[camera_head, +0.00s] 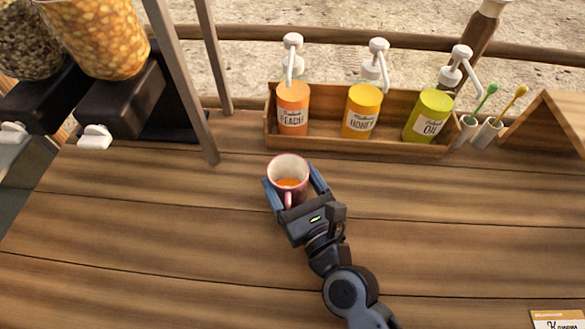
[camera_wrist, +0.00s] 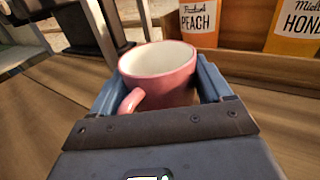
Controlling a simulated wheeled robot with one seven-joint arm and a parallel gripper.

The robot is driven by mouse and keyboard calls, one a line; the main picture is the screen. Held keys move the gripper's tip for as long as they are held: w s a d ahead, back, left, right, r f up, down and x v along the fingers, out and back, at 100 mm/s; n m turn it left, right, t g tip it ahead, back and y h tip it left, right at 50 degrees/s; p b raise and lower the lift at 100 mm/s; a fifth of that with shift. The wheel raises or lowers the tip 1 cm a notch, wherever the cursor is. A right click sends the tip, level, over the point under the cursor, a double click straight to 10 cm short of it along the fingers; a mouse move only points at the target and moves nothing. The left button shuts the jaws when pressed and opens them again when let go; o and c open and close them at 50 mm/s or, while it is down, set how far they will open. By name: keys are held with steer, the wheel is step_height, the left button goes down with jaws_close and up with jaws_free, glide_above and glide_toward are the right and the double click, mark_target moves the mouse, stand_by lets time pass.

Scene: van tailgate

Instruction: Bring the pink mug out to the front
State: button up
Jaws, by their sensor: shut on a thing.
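The pink mug (camera_head: 288,172) stands upright on the wooden counter, in front of the bottle rack. It has a white inside, and something orange shows at its bottom in the head view. My gripper (camera_head: 294,184) is shut on the mug, with one blue finger on each side of its body. In the wrist view the mug (camera_wrist: 160,75) sits between the fingers of my gripper (camera_wrist: 160,90), and its handle points toward the palm, slightly left. I cannot tell whether the mug's base touches the counter.
A wooden rack (camera_head: 340,149) behind the mug holds peach (camera_head: 293,108), honey (camera_head: 362,112) and oil (camera_head: 427,115) pump bottles. Metal posts and dispensers (camera_head: 105,85) stand at left. A wooden stand (camera_head: 555,120) is at right. The counter's front (camera_head: 150,260) is clear, except a card (camera_head: 557,319) at lower right.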

steer(key=shift+s+a, duration=0.15)
steer(key=shift+s, duration=3.65)
steer(key=shift+s+a+b, duration=0.1)
steer(key=shift+s+b, duration=0.7)
steer(key=shift+s, duration=2.85)
steer(key=o, duration=1)
steer(key=shift+o, duration=0.2)
